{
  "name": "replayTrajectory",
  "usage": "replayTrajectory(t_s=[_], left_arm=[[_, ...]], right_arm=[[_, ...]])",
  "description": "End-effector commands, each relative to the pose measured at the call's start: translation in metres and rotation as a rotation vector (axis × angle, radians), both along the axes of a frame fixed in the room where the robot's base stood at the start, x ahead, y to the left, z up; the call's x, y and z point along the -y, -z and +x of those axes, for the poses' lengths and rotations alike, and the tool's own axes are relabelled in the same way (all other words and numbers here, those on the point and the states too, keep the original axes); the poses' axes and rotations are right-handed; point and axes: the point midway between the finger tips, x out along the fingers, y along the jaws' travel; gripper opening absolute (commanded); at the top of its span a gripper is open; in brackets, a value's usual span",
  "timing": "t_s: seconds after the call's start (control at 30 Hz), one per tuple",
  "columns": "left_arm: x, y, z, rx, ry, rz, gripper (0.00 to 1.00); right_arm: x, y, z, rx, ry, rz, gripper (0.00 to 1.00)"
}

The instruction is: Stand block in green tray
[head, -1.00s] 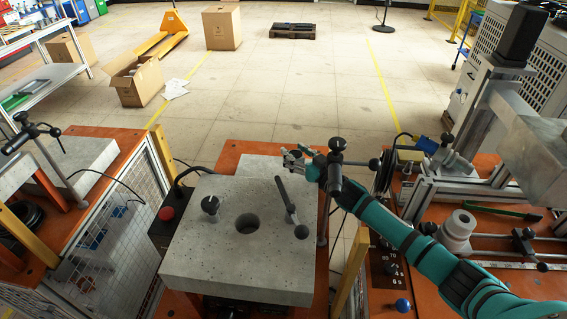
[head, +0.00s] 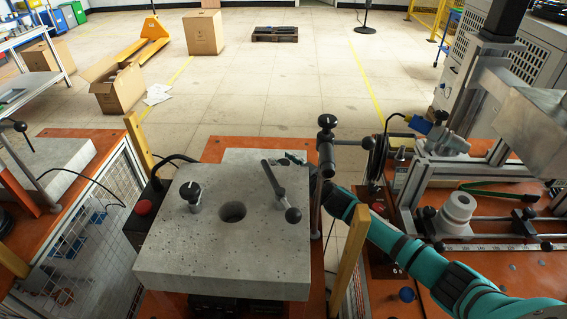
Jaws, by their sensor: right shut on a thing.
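My right gripper (head: 296,158) is at the far right corner of the grey slab, at the end of my teal arm. It is small, dark and partly hidden behind the upright clamp post. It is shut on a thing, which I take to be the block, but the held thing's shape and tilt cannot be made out. I cannot make out a green tray in the head view. My left gripper is not in view.
The thick grey slab (head: 180,250) has a round hole and black-knobbed clamps. The clamp post (head: 326,165) stands close to my right arm. A white cylindrical part (head: 457,215) and rail fixture are at right. Cardboard boxes (head: 203,33) stand on the open floor behind.

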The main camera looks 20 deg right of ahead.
Motion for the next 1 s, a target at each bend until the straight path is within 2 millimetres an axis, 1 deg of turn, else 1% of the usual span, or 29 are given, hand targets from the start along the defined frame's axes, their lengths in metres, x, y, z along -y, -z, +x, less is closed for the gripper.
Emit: replayTrajectory(t_s=[0.03,0.07,0.2,0.27,0.5,0.6,0.67,0.77,1.0], left_arm=[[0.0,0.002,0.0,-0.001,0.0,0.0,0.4],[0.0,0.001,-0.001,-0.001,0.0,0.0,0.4],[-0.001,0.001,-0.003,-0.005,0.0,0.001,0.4],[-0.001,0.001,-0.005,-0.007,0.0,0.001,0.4],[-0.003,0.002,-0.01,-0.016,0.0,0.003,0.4],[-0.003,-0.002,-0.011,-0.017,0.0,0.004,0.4],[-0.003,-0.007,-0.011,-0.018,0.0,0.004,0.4],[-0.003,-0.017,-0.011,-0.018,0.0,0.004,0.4],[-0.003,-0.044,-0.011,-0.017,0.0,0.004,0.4]], right_arm=[[0.0,0.003,0.0,0.001,0.0,0.001,0.04],[0.0,0.002,0.0,0.0,0.0,0.001,0.51],[0.0,0.002,0.0,0.0,0.0,0.001,0.69],[0.0,0.002,0.0,0.0,0.0,0.001,0.76],[0.0,0.001,0.0,0.0,0.0,0.0,0.76],[0.0,-0.004,0.0,0.001,0.0,-0.001,0.76],[0.003,-0.003,-0.007,-0.003,0.001,0.0,0.76],[0.008,-0.005,-0.023,-0.004,0.0,0.0,0.76],[0.027,-0.008,-0.073,-0.005,0.0,0.0,0.76]])
